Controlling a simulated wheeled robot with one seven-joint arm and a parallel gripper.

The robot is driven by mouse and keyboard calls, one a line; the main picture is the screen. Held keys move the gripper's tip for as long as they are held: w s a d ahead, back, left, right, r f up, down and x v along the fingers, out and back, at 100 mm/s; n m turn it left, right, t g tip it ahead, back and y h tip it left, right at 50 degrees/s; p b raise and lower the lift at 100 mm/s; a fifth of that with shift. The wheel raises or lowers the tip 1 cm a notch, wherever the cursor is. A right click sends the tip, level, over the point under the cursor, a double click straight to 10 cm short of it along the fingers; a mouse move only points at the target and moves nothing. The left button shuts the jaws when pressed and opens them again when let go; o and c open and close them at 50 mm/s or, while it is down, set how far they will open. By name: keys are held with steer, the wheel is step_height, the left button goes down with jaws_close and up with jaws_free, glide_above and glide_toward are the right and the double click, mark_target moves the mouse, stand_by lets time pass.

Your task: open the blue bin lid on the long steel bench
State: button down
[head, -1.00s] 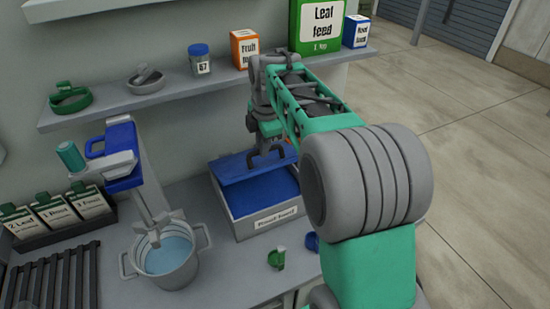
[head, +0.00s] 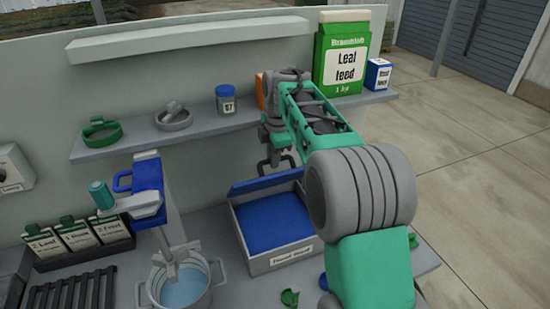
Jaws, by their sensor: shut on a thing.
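The grey bin (head: 285,258) stands on the steel bench (head: 222,228), with a white label on its front whose words I cannot read surely. Its blue lid (head: 262,184) is raised along the back edge and seen as a narrow strip, so the bin is open and its blue inside (head: 272,222) shows. My gripper (head: 277,168) is at the top of the lid and is shut on it. The exact contact at the fingertips is small and dark. My arm covers the right side of the bin.
A shelf (head: 190,137) behind holds a blue-capped jar (head: 226,99), a green ring-shaped item (head: 102,131) and a green Leaf feed box (head: 343,55). A pot of blue liquid (head: 184,290) under a blue-handled mixer (head: 148,187) stands left of the bin. Small green (head: 290,297) and blue items lie in front.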

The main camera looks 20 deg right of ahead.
steer(key=c, duration=1.9)
jaws_free()
steer(key=shift+f, duration=0.4)
steer(key=o, duration=0.3)
steer(key=shift+w+f, duration=0.1)
steer(key=shift+w, duration=0.2)
steer(key=shift+o, duration=1)
steer(key=shift+s, duration=0.1)
steer(key=b+v, duration=0.1)
steer(key=v, duration=0.7)
steer(key=shift+c, duration=0.3)
